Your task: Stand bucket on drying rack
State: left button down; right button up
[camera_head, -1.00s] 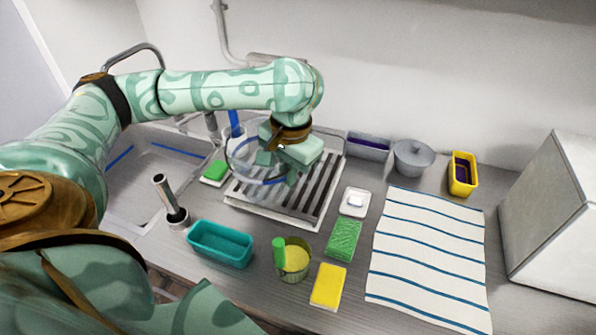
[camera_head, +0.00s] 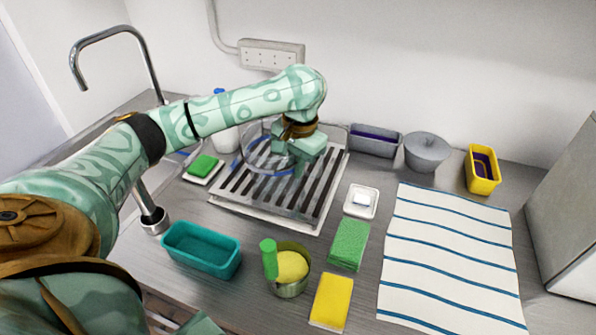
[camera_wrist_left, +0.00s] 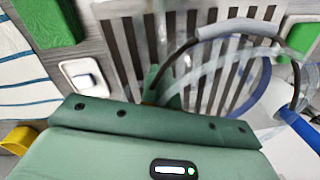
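The clear bucket (camera_head: 256,167) with a blue band is over the left and back part of the drying rack (camera_head: 262,219), a light tray with dark slots. My left gripper (camera_head: 297,168) is at the bucket's right side, above the rack. In the left wrist view the bucket's thin dark handle, with a grey grip (camera_wrist_left: 240,27), runs down to my fingertips (camera_wrist_left: 162,90), which look closed on it. The slats show through the clear wall. Whether the bucket's base touches the rack is hard to tell. My right gripper is out of view.
A bottle (camera_head: 224,138) and a green sponge on a dish (camera_head: 202,166) stand left of the rack. A teal tub (camera_head: 201,250), metal cup (camera_head: 290,288) and sponges are in front. A striped towel (camera_head: 445,255) lies right.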

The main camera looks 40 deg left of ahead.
pick_arm(q)
jog(key=shift+a+r, duration=0.1)
jog(key=c, duration=1.8)
grip_release()
jog(key=shift+o, duration=0.6)
notch_tip(320, 180, up, 12)
jog(key=d+p, duration=0.1)
jog(key=p, duration=0.6)
jog(key=shift+p, duration=0.35)
